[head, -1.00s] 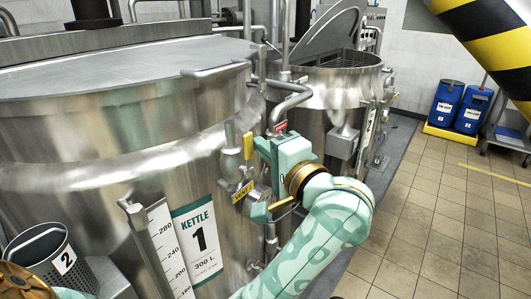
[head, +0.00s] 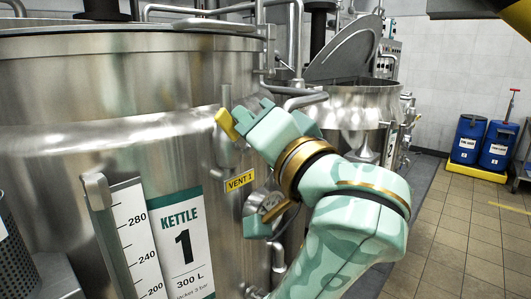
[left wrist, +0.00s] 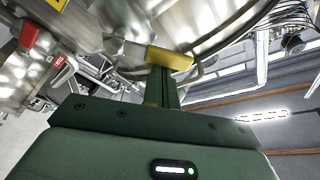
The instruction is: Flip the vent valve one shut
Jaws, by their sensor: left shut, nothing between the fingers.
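The vent valve one (head: 228,124) has a yellow lever on the front of kettle 1 (head: 120,90), above a yellow "VENT 1" label (head: 239,181). The lever looks tilted, its upper end to the left. My left gripper (head: 243,114) is shut and empty, right beside the lever on its right; I cannot tell whether they touch. In the left wrist view the yellow lever (left wrist: 170,58) lies across the tips of my shut left gripper (left wrist: 164,82). The valve body is partly hidden by the gripper. My right gripper is not in view.
Kettle 1 carries a white level scale (head: 135,235) and a number plate (head: 183,245). A second kettle (head: 352,105) with a raised lid stands behind my left arm. Blue drums (head: 468,138) stand at the back right. The tiled floor (head: 440,225) on the right is clear.

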